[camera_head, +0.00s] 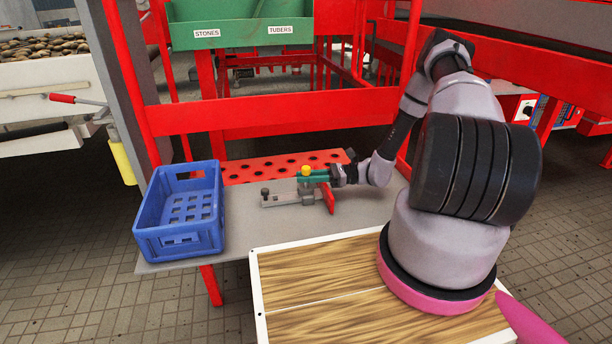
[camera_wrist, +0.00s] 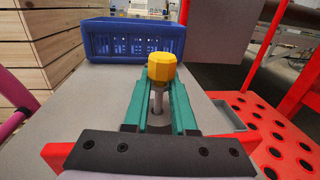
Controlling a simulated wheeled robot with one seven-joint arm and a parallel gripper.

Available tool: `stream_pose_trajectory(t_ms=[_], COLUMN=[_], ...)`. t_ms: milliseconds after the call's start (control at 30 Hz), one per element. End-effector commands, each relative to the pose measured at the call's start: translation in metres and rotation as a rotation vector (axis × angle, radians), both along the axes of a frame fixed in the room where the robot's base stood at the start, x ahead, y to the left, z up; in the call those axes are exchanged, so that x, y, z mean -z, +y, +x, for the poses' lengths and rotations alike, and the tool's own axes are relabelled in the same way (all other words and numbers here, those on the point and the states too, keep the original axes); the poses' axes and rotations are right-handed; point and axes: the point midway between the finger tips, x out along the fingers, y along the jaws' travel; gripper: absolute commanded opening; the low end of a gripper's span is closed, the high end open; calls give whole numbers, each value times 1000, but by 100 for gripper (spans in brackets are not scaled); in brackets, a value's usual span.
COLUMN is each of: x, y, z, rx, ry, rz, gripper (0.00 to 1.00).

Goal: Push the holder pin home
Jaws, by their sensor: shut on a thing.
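The holder pin has a yellow faceted knob (camera_head: 304,170) on a grey metal shaft. In the wrist view the knob (camera_wrist: 162,67) stands at the tips of my gripper, with its shaft (camera_wrist: 158,100) upright between the two fingers. My gripper (camera_head: 312,176) has green fingers and is shut on the pin just below the knob. The grey holder (camera_head: 290,198) sits on the grey table, under and left of my gripper. The lower end of the pin is hidden by my fingers, so I cannot tell how deep it sits.
A blue crate (camera_head: 180,240) stands on the left of the grey table (camera_head: 240,222). A red perforated plate (camera_head: 280,166) lies behind the holder. A green bin (camera_head: 240,32) labelled STONES and TUBERS hangs above.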

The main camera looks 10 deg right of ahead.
Motion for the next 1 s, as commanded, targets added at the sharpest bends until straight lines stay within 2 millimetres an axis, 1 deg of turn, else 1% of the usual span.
stream_pose_trajectory(t_ms=[567, 767, 1000], x=[14, 12, 2], y=[0, 0, 0], z=[0, 0, 0], rx=[-1, 0, 0], ry=[0, -1, -1], rz=[0, 0, 0], gripper=[0, 0, 0])
